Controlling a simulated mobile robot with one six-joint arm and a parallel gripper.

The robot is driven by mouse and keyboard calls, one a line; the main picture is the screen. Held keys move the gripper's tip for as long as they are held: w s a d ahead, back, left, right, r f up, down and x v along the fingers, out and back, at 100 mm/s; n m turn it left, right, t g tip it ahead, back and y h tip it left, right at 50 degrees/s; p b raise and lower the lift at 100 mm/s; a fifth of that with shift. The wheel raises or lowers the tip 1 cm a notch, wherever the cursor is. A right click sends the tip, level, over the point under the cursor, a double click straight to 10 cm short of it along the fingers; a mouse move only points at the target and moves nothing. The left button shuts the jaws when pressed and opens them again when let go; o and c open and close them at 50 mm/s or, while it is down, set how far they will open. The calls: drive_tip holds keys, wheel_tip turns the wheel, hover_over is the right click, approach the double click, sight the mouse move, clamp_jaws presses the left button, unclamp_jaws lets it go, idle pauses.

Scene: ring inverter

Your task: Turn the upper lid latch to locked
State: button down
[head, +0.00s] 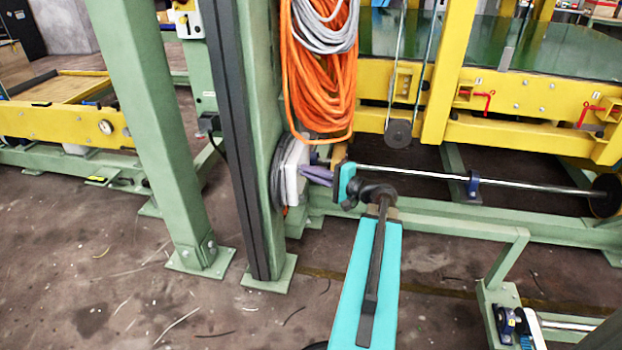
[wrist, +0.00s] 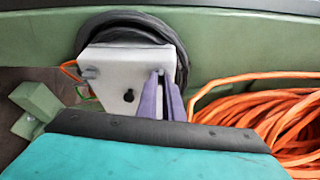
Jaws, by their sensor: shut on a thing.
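A white box (wrist: 125,70) is fixed to the green column. It also shows edge-on at the column's foot in the head view (head: 292,168). The upper lid latch (wrist: 160,71) is a small grey piece at the box's right corner in the wrist view, which looks turned so that right is up. My gripper (wrist: 162,80) has its purple fingers closed together on this latch and covers most of it. The gripper also shows at the box in the head view (head: 310,173). The latch's turn angle cannot be told. A second, lower latch (wrist: 90,73) sits at the left corner, untouched.
A black cable coil (wrist: 128,25) lies behind the box. Orange cable (head: 318,80) hangs just above it. A metal rod (head: 470,173) runs to the right of the box. Bare floor (head: 110,290) lies left.

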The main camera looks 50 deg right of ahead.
drive_tip(key=shift+d+f+n+t+b, duration=0.1)
drive_tip(key=shift+n+t+b, duration=0.2)
drive_tip(key=shift+n+b, duration=0.35)
drive_tip(key=shift+b, duration=0.3)
drive_tip(key=c, duration=1.9)
unclamp_jaws()
drive_tip(key=shift+r, duration=0.2)
